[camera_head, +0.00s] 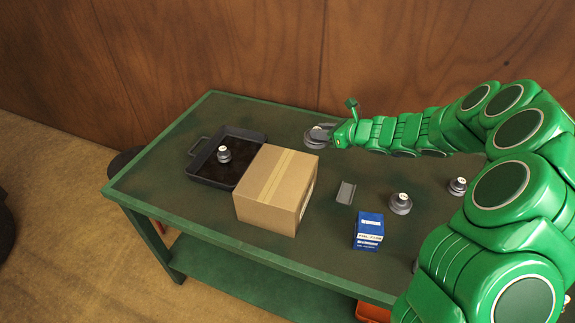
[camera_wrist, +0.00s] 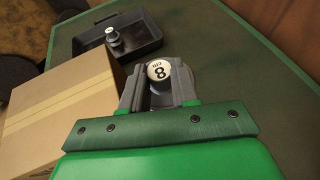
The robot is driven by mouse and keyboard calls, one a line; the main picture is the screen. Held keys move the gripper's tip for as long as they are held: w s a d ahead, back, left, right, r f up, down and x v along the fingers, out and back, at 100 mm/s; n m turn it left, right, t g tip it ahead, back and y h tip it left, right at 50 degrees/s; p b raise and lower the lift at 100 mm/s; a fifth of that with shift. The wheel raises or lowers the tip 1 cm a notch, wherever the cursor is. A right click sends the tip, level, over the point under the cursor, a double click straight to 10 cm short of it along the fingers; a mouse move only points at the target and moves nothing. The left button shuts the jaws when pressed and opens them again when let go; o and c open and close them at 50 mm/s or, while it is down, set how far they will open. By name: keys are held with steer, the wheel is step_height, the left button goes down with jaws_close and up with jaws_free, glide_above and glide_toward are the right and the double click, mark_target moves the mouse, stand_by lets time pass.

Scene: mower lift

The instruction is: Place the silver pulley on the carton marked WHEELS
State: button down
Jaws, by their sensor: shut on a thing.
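My gripper (camera_head: 328,134) is at the far side of the green table, behind and right of the carton. It is shut on a grey, silver-looking pulley (camera_head: 313,138). No WHEELS marking is readable.
A black tray (camera_head: 203,173) left of the carton holds another grey pulley (camera_head: 224,155). Right of the carton are a grey bracket (camera_head: 345,193), a blue box (camera_head: 368,230) and grey pulleys (camera_head: 400,204) (camera_head: 458,186). A wooden wall rises behind the table.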

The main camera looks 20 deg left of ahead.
steer(key=s+d+r+n+g, duration=0.1)
steer(key=s+r+n+g, duration=0.1)
steer(key=s+r, duration=0.5)
steer(key=s+d+r+n+g, duration=0.1)
steer(key=s+r+g, duration=0.1)
steer(key=s, duration=1)
steer(key=s+d+r+n+g, duration=0.1)
steer(key=s+r+n+g, duration=0.1)
steer(key=s+r, duration=0.5)
glide_above(284, 174)
steer(key=f, duration=1.1)
steer(key=shift+s+d+f, duration=0.25)
steer(key=shift+s, duration=0.1)
steer(key=shift+w+a+f, duration=0.15)
steer(key=shift+f, duration=0.2)
steer(key=shift+w+a+f, duration=0.1)
steer(key=shift+f, duration=1.5)
steer(key=shift+f, duration=0.2)
steer(key=c, duration=0.8)
jaws_free()
steer(key=shift+c, duration=0.2)
steer(key=shift+r, duration=0.1)
